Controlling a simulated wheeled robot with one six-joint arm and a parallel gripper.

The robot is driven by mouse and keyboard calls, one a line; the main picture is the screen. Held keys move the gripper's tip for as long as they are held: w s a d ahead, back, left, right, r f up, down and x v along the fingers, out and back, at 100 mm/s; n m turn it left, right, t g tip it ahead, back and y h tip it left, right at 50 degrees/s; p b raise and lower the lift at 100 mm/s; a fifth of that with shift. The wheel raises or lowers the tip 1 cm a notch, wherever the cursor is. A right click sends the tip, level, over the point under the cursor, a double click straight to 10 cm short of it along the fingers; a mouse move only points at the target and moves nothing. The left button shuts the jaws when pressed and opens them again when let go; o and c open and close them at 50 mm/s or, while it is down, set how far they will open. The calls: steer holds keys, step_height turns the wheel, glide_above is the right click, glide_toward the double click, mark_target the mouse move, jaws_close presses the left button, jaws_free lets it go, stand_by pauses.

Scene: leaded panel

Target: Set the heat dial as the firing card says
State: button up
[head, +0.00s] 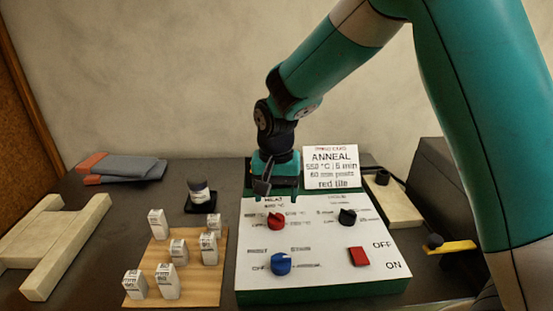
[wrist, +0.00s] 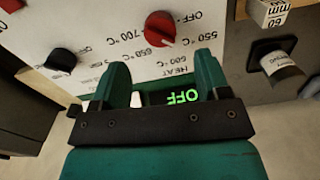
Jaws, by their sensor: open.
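The firing card (head: 331,168) stands behind the panel and reads ANNEAL, 550 °C, 5 min, 60 mm posts, red tile. The heat dial is a red knob (head: 276,222) at the upper left of the white panel (head: 318,285). In the wrist view the red knob (wrist: 160,28) is ringed by OFF, 550, 600, 650 and 700 °C marks. A green display (wrist: 180,97) below it reads OFF.
A black knob (head: 347,217), a blue knob (head: 281,264) and a red switch (head: 358,256) share the panel. Several white labelled posts stand on a wooden board (head: 210,291) at left. Wooden bars (head: 45,262) lie far left.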

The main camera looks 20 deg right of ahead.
mark_target(277, 216)
step_height(277, 216, up, 10)
steer(key=shift+r, duration=0.15)
steer(key=shift+s, duration=0.15)
stand_by(0.3)
steer(key=s+a+n+y, duration=0.2)
steer(key=s+n, duration=0.4)
steer(key=s, duration=0.6)
steer(key=s+a+n+y, duration=0.2)
steer(key=s+n, duration=0.4)
steer(key=s, duration=0.6)
steer(key=shift+s+a+r, duration=0.2)
steer(key=shift+a+r, duration=0.05)
steer(key=shift+r, duration=0.1)
steer(key=shift+d, duration=0.1)
